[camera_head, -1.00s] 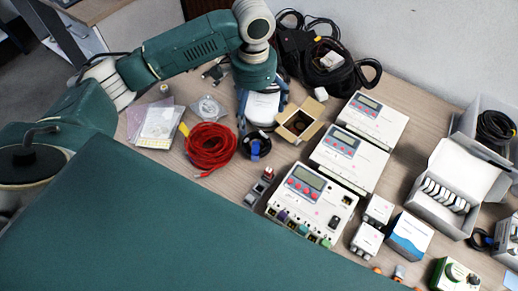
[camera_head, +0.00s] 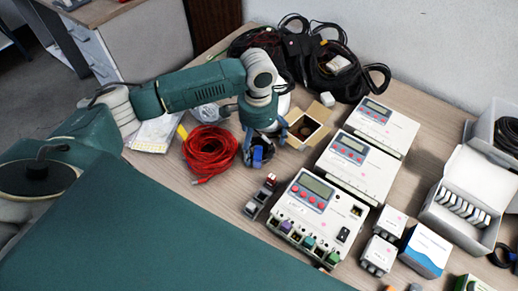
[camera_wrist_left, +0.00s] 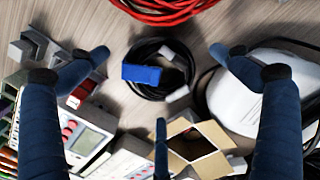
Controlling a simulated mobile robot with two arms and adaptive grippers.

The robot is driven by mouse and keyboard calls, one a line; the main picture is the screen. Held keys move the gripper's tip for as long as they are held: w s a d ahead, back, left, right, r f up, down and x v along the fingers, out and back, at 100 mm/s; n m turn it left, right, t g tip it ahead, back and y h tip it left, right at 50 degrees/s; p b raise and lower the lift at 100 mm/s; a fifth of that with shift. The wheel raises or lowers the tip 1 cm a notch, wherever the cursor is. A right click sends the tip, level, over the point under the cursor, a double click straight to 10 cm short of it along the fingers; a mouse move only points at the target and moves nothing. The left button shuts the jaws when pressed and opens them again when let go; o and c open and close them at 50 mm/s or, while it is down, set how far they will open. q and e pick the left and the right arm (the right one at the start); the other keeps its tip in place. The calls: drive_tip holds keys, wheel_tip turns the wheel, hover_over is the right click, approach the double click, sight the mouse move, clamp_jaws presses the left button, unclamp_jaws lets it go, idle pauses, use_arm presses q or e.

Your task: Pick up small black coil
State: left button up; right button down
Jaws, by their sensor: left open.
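The small black coil (camera_wrist_left: 152,93) lies on the wooden table, with a blue piece (camera_wrist_left: 142,74) and light plug ends on it. In the left wrist view it sits between my spread fingers, with a gap on each side. My left gripper (camera_wrist_left: 158,62) is open and empty, pointing down over it. In the head view the left gripper (camera_head: 260,150) covers most of the coil, and a bit of its blue piece (camera_head: 257,154) shows between the fingers. My right gripper is not in view.
A red cable coil (camera_head: 209,150) lies left of the gripper. An open cardboard box (camera_head: 305,128) stands close on the right. Small grey modules (camera_head: 260,197) and white meter devices (camera_head: 318,212) lie nearer. Larger black cables (camera_head: 345,80) are at the back.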

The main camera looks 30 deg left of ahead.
sight(258, 148)
use_arm(q)
wheel_tip(258, 148, down, 3)
drive_tip(key=shift+a+f, duration=0.1)
drive_tip(key=shift+f, duration=0.1)
drive_tip(key=shift+c, duration=0.5)
drive_tip(key=c, duration=1.3)
drive_tip(key=shift+o, duration=0.2)
drive_tip(key=shift+r, duration=0.2)
